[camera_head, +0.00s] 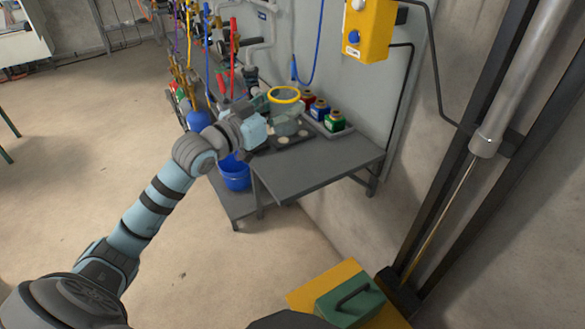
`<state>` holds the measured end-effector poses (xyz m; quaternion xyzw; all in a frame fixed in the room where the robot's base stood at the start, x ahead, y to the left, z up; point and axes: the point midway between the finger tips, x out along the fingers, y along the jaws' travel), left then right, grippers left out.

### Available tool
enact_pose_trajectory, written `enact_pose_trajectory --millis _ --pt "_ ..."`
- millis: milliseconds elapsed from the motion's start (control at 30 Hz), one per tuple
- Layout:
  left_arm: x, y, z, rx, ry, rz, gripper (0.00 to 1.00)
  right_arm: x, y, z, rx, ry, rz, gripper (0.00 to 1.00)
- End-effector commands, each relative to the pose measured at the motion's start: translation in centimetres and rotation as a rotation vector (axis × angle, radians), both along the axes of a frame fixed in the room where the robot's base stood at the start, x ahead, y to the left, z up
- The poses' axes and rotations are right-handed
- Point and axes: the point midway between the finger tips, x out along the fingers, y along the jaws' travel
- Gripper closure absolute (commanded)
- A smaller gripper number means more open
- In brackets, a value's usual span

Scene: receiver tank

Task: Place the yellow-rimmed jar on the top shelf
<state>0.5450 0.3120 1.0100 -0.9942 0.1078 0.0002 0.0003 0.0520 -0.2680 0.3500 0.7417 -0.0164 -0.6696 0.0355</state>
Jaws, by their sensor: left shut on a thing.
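The yellow-rimmed jar (284,96) is a clear jar with a yellow ring at its top. It stands roughly upright over the grey bench shelf (325,162). My left gripper (268,124) is shut on the jar, reaching it from the left. The fingers are small and partly hidden by the wrist. I cannot tell whether the jar's base touches the surface below it. My right gripper is not in view.
A tray with small red, blue and green containers (334,121) stands right of the jar. A blue bucket (235,175) is below the bench. A yellow control box (368,30) hangs above. The bench's front right part is clear.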

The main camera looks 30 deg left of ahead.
Motion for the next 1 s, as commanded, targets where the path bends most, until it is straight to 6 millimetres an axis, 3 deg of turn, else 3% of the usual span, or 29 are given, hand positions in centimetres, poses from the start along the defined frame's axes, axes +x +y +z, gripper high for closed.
enact_pose_trajectory --millis 33,100,200,367,500,600,933,967,1000 --pt "0.0 -0.1 -2.8 -0.003 0.005 -0.001 0.83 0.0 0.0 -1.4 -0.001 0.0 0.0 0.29" --pt "0.0 -0.1 -5.3 -0.004 0.004 -0.002 0.83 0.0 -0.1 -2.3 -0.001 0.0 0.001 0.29" --pt "0.0 -0.2 -7.7 -0.003 0.001 -0.003 0.83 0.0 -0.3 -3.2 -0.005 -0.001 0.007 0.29" --pt "0.0 -0.2 -10.1 -0.002 0.001 -0.003 0.83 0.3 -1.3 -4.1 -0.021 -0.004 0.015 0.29" --pt "0.0 -0.2 -13.5 -0.003 0.002 -0.003 0.83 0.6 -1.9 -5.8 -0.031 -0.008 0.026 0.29" --pt "0.0 -0.1 -14.5 -0.001 0.0 -0.003 0.83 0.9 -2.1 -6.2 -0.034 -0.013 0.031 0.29" --pt "0.0 -0.1 -14.6 -0.001 -0.001 -0.003 0.83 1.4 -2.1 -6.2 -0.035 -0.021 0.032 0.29" --pt "0.0 -0.1 -14.5 -0.001 0.0 -0.003 0.44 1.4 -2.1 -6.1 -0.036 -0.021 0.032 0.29" --pt "0.0 -0.1 -14.5 -0.001 0.0 -0.003 0.38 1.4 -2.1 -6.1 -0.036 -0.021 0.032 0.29"
